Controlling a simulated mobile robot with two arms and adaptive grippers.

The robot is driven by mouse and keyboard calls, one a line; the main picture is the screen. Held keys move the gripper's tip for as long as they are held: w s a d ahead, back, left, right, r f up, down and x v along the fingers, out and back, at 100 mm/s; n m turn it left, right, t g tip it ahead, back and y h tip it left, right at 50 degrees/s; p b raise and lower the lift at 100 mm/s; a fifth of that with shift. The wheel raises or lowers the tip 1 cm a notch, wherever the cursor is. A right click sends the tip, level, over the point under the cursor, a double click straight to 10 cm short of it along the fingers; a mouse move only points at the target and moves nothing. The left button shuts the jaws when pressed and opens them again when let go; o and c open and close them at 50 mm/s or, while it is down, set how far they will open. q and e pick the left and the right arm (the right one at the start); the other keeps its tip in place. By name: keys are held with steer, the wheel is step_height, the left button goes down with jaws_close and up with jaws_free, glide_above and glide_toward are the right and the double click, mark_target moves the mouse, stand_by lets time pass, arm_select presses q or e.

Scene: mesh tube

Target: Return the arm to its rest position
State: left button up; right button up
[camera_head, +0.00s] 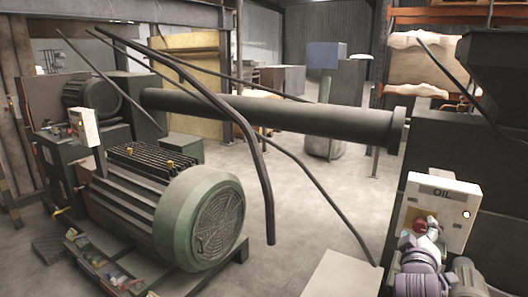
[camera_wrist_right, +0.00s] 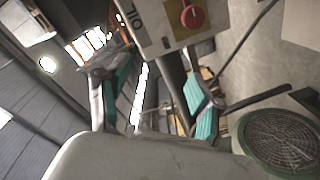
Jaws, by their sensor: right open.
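My right gripper (camera_wrist_right: 157,88) is open, with its two teal-padded fingers apart and nothing seen between them in the right wrist view. In the head view, my right wrist and gripper (camera_head: 425,240) are at the lower right, in front of a pale control box marked OIL (camera_head: 440,207). The box also shows at the top of the wrist view (camera_wrist_right: 165,25), with a red button (camera_wrist_right: 192,17) beyond the fingertips. The fingers look clear of the button. In the head view the fingers are small and partly hidden by my wrist. My left gripper is not in view.
A large green motor (camera_head: 200,215) stands at the left. A long dark tube (camera_head: 290,117) spans the middle, with several bent dark bars (camera_head: 262,180) near it. A dark machine body (camera_head: 455,150) stands behind the control box. Grey floor (camera_head: 310,225) is open in the middle.

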steer(key=w+a+f+n+g+y, duration=0.1)
steer(key=a+f+y, duration=0.15)
steer(key=f, duration=0.95)
steer(key=a+f+n+g+y, duration=0.15)
steer(key=a+f, duration=0.25)
steer(key=f, duration=0.8)
steer(key=s+a+f+g+y, duration=0.15)
steer(key=s+f, duration=0.25)
steer(key=f, duration=0.4)
steer(key=s+a+f+m+g+y, duration=0.1)
steer(key=s+a+f, duration=0.1)
steer(key=s+f, duration=0.35)
steer(key=s+a+f+g+y, duration=0.1)
steer(key=s+f+g, duration=0.1)
steer(key=f, duration=0.8)
steer(key=s+f+m+g, duration=0.1)
steer(key=s+f, duration=0.6)
steer(key=s, duration=0.7)
steer(key=s+a+f+m+g+y, duration=0.1)
steer(key=s+f+g, duration=0.2)
steer(key=s+f, duration=0.4)
steer(key=s+a+f+m+g, duration=0.1)
steer(key=s+f+g, duration=0.2)
steer(key=s, duration=1.9)
step_height(320, 180, down, 5)
steer(key=shift+f, duration=0.1)
